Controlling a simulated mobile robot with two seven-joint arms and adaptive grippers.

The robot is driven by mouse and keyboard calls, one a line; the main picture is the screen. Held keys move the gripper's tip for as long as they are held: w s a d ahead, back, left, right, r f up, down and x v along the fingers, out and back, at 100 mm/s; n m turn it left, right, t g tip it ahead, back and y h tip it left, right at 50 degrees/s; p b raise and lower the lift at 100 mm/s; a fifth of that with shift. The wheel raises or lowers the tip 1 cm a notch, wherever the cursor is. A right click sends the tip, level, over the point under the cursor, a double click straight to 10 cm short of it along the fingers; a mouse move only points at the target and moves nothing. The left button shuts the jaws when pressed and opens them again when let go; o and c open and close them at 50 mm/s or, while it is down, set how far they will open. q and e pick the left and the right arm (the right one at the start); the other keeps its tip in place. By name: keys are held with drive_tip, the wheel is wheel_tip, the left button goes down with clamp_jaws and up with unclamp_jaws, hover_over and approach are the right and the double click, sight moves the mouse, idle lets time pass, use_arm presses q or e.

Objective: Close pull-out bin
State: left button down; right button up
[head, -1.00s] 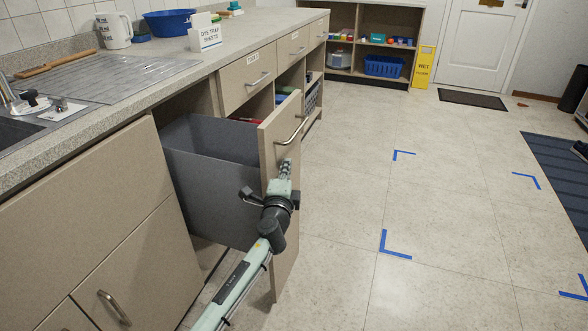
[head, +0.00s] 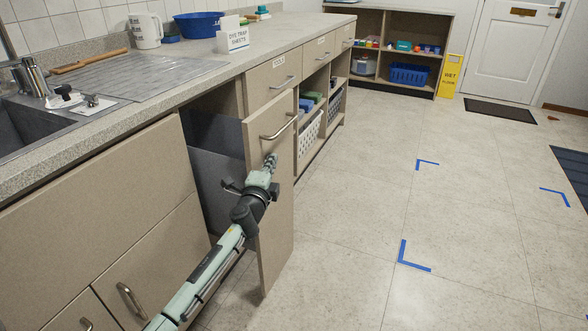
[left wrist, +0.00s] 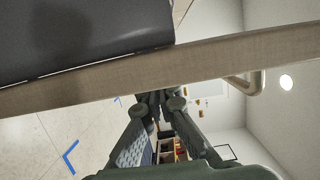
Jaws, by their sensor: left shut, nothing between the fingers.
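The pull-out bin is a dark grey box (head: 213,170) behind a tall beige front panel (head: 278,215) with a metal bar handle (head: 279,126). It stands partly out of the counter cabinet, with its rear part inside the opening. My left gripper (head: 270,161) is shut and empty, at the panel just below the handle. In the left wrist view the closed fingertips (left wrist: 157,96) are by the panel's edge (left wrist: 110,78), with the handle (left wrist: 245,84) to the right. I cannot tell if they touch the panel. My right gripper is out of view.
The counter (head: 190,72) runs along the left, with a sink, a white jug (head: 147,31) and a blue basin (head: 198,25). Drawers and open shelves with baskets (head: 309,131) lie beyond the bin. The floor to the right is clear, with blue tape corners (head: 413,258).

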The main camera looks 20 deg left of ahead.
use_arm(q)
drive_tip(key=a+b, duration=0.1)
drive_tip(key=a, duration=1)
drive_tip(key=shift+w, duration=0.15)
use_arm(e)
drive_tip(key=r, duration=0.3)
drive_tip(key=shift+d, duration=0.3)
use_arm(q)
drive_tip(key=shift+d, duration=0.1)
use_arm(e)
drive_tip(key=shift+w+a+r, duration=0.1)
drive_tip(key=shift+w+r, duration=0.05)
